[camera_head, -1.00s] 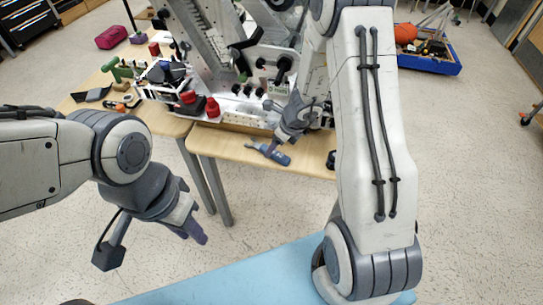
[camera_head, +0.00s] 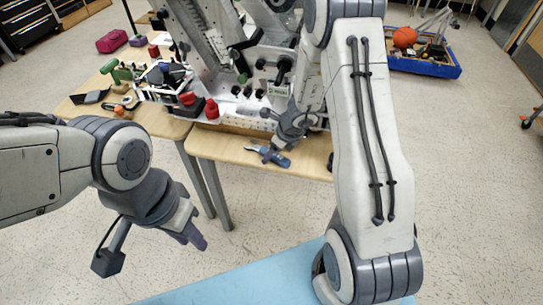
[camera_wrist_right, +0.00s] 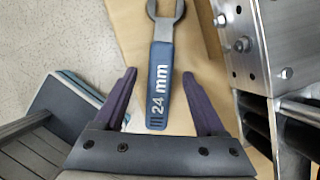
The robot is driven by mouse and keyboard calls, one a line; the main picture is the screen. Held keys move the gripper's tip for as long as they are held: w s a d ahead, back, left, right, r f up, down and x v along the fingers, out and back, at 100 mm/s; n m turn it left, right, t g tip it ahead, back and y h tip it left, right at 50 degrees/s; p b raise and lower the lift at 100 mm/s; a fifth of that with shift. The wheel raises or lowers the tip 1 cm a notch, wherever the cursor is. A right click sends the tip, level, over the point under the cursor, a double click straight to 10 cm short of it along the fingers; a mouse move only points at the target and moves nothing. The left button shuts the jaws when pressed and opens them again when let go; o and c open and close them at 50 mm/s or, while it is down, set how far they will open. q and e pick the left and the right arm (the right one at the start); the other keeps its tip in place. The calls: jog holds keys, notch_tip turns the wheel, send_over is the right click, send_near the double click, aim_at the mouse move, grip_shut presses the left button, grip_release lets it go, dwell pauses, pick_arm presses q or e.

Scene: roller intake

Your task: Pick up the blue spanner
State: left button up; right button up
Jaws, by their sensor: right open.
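The blue spanner (camera_head: 272,156) lies on the front part of the wooden table in the head view. In the right wrist view the spanner (camera_wrist_right: 161,78) has a blue handle marked "24 mm" and a grey open jaw end at the top.
A metal machine frame (camera_wrist_right: 256,54) stands close to the right of my right gripper. Red-capped parts (camera_head: 211,109) and other tools crowd the table behind. The floor at front left is clear.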

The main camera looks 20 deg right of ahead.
grip_shut()
dwell(0.4)
